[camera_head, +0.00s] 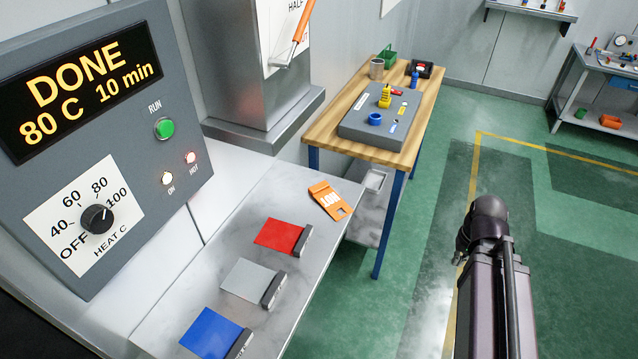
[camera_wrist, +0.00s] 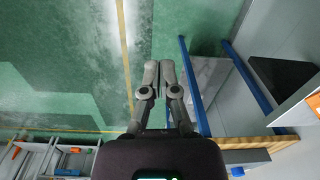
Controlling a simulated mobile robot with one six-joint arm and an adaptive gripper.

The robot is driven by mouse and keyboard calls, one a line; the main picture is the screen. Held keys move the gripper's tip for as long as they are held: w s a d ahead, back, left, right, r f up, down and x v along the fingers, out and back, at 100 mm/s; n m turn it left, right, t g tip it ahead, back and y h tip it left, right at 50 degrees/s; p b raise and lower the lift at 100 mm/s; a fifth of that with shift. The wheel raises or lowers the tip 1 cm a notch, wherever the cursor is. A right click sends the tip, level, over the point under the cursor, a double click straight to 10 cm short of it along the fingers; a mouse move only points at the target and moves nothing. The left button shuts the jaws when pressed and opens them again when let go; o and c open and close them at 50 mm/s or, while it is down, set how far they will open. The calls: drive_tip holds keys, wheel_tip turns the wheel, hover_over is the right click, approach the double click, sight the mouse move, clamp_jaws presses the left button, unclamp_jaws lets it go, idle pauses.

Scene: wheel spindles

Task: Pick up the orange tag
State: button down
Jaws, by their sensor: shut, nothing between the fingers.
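The orange tag (camera_head: 322,194) lies flat at the far right corner of the metal counter in the head view. It has white markings and a small hole near one end. Nothing covers it. My gripper (camera_wrist: 158,72) shows in the wrist view, its two fingers together with nothing between them, above the green floor. It is away from the tag, and the head view shows only part of my arm at the right. I cannot make out the tag clearly in the wrist view.
On the metal counter (camera_head: 205,274) lie red (camera_head: 277,235), grey (camera_head: 246,278) and blue (camera_head: 209,332) plates with dark handles. A control panel (camera_head: 85,130) reading DONE stands left. A wooden table (camera_head: 340,118) with a grey fixture block (camera_head: 365,128) stands behind. Open floor lies right.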

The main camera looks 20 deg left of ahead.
sight(315, 186)
drive_tip(key=w+a+n+y+b, duration=0.3)
drive_tip(key=w+a+n, duration=0.2)
drive_tip(key=a, duration=0.5)
drive_tip(key=w+a+f+n+y+b, duration=0.1)
drive_tip(key=w+a+n+y+b, duration=0.2)
drive_tip(key=a, duration=0.7)
drive_tip(key=w+a+n+y+b, duration=0.3)
drive_tip(key=w+a+n+y, duration=0.1)
drive_tip(key=w+a+n, duration=0.4)
drive_tip(key=shift+a+f+t+y, duration=0.2)
drive_tip(key=shift+a+t+y, duration=0.15)
drive_tip(key=shift+a, duration=1)
drive_tip(key=shift+r, duration=0.1)
drive_tip(key=shift+a, duration=0.15)
drive_tip(key=a, duration=0.7)
drive_tip(key=w+a, duration=0.1)
drive_tip(key=a, duration=0.3)
drive_tip(key=shift+a, duration=0.3)
drive_tip(key=shift+a+f+b, duration=0.15)
drive_tip(key=shift+f+b, duration=0.7)
drive_tip(key=shift+s+d, duration=0.1)
drive_tip(key=shift+d, duration=0.1)
